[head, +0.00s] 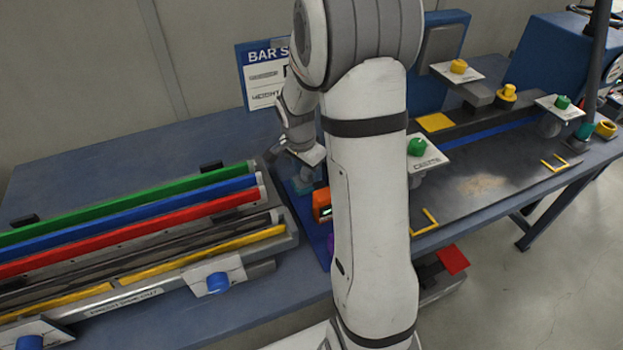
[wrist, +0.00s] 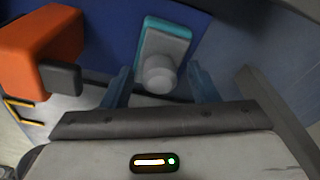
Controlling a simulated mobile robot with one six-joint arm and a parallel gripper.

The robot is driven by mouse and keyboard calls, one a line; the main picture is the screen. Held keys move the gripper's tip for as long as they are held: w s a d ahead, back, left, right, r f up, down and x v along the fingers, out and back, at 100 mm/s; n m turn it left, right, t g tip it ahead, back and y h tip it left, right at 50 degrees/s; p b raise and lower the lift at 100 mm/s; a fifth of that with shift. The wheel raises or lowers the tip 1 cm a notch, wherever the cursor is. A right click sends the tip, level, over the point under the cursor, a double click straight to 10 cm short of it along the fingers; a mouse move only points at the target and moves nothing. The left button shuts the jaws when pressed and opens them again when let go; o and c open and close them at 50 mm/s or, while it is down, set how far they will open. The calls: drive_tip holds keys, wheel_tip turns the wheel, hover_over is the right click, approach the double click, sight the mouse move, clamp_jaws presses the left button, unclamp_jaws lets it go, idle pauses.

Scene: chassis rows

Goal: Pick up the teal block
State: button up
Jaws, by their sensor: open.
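In the wrist view the teal block (wrist: 168,38) lies on a blue surface. It has a light grey top and a round grey knob at its near end. My gripper (wrist: 159,70) is open, with one bluish finger on each side of the knob end. Nothing is held between the fingers, and whether either touches the block I cannot tell. In the head view my wrist is over the blue mat (head: 318,238), left of my arm.
An orange device (wrist: 50,45) stands close left of the block; it also shows in the head view (head: 321,204). A rack of coloured bars (head: 130,215) fills the left. A dark bench plate with knobbed fixtures (head: 480,185) lies right. A blue-and-white sign (head: 262,75) stands behind.

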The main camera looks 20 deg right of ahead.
drive_tip(key=shift+c, duration=0.5)
drive_tip(key=c, duration=1)
wheel_tip(320, 180, up, 10)
drive_tip(key=shift+r, duration=0.1)
drive_tip(key=o, duration=0.5)
drive_tip(key=c, duration=0.3)
drive_tip(key=shift+c, duration=0.3)
